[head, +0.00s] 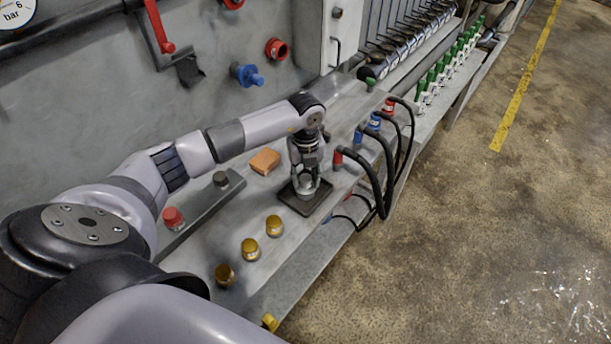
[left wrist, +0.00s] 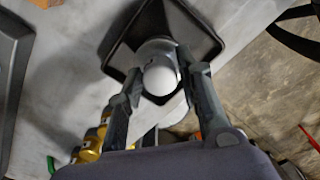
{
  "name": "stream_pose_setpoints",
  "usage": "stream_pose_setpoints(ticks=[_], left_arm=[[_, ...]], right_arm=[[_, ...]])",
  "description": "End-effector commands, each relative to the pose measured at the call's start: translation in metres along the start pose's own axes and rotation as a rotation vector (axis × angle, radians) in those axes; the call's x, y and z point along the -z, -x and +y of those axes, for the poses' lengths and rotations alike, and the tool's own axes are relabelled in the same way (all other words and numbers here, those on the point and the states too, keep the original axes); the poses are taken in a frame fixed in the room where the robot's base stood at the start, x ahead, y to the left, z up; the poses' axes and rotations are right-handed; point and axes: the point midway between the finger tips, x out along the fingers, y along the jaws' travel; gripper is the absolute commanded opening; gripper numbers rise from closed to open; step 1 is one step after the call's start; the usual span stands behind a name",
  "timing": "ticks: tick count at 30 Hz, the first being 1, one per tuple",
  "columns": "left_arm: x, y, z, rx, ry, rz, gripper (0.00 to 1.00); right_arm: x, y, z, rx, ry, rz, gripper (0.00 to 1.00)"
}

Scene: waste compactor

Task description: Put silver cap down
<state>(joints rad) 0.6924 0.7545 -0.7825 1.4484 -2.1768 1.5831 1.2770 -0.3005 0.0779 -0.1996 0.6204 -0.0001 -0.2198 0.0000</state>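The silver cap (left wrist: 161,77) shows in the left wrist view between the two fingers of my left gripper (left wrist: 160,82), with a finger close against each side. In the head view, my left gripper (head: 306,184) points down over a small dark square tray (head: 290,200) on the metal bench, and the cap is mostly hidden between its fingers. The tray also shows behind the cap in the left wrist view (left wrist: 205,42). The cap is at the tray, but I cannot tell whether it touches the tray's surface. My right gripper is not in view.
An orange block (head: 265,161) lies left of the tray. Yellow caps (head: 250,249) stand nearer on the bench, and a red knob (head: 173,218) is on a dark bar at left. Black hoses (head: 388,165) arch close on the right. The bench edge borders open floor (head: 470,240).

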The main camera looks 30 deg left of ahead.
Motion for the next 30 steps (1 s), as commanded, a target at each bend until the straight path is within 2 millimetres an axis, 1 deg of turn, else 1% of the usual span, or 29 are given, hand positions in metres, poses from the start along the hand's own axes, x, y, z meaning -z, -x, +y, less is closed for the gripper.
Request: stream_pose_setpoints(ticks=[1,5,13,16,17,20,30], left_arm=[[0.0,0.0,0.0,0.0,0.0,0.0,0.39],[0.0,0.0,0.0,0.0,0.0,0.0,0.47],[0.0,0.001,0.0,0.0,0.0,0.0,0.47],[0.0,0.005,0.0,0.001,0.0,0.0,0.47],[-0.001,0.006,0.0,0.002,0.0,-0.002,0.47],[-0.001,0.019,-0.001,0.003,0.0,-0.003,0.47],[-0.001,0.091,-0.001,0.004,0.0,-0.004,0.47]], right_arm=[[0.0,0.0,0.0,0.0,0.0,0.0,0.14],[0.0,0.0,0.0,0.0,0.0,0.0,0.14],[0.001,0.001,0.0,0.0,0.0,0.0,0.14],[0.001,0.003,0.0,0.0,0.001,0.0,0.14],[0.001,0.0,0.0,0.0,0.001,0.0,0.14],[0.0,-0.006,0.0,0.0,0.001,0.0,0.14],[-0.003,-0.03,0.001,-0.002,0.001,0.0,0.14]])
